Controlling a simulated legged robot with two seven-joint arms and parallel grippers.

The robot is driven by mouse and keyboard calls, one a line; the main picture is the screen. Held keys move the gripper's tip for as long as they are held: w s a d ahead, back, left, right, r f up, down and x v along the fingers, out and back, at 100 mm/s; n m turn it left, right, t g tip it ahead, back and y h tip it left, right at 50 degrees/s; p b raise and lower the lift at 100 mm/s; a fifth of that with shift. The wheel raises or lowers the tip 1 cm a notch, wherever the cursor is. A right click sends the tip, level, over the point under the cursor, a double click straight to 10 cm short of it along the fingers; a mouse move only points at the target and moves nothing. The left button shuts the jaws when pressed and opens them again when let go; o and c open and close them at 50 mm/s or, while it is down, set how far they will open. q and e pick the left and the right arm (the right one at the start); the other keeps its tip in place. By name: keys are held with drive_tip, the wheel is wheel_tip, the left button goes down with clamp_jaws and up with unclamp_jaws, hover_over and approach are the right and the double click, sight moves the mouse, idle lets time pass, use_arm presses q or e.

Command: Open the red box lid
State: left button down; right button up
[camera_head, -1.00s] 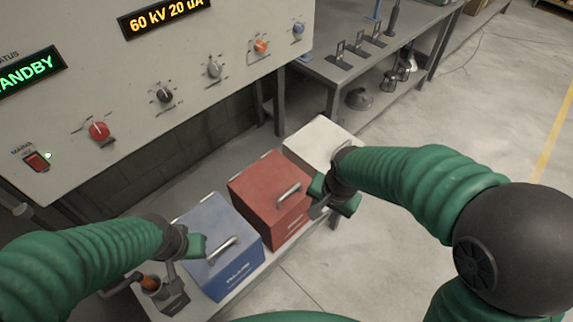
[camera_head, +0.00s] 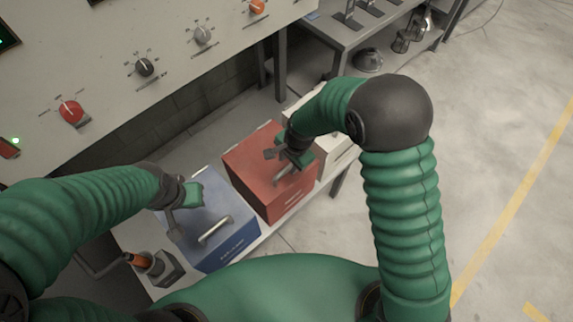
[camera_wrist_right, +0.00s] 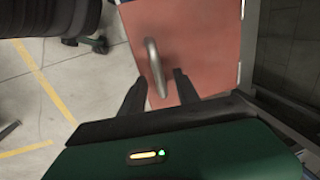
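The red box (camera_head: 254,165) stands on a low bench between a blue box and a white box, with its lid down. A metal bar handle (camera_wrist_right: 155,66) runs along the lid. My right gripper (camera_head: 286,162) is over the red box at its handle. In the right wrist view my right gripper (camera_wrist_right: 160,90) has its two fingers apart, one on either side of the handle's near end; I cannot tell whether they touch it. My left gripper (camera_head: 178,212) is over the blue box (camera_head: 213,232); its finger opening is unclear.
The white box (camera_head: 337,160) stands right of the red box, partly behind my right arm. A holder with an orange-handled tool (camera_head: 140,260) is left of the blue box. A control panel (camera_head: 110,60) with knobs rises behind. Open floor lies to the right.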

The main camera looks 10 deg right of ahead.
sight(287, 168)
drive_tip(key=shift+f, duration=1.5)
drive_tip(key=shift+a+f, duration=0.1)
drive_tip(key=shift+a, duration=0.25)
drive_tip(key=c, duration=0.4)
drive_tip(key=shift+d, duration=0.15)
clamp_jaws()
drive_tip(key=shift+w, duration=0.1)
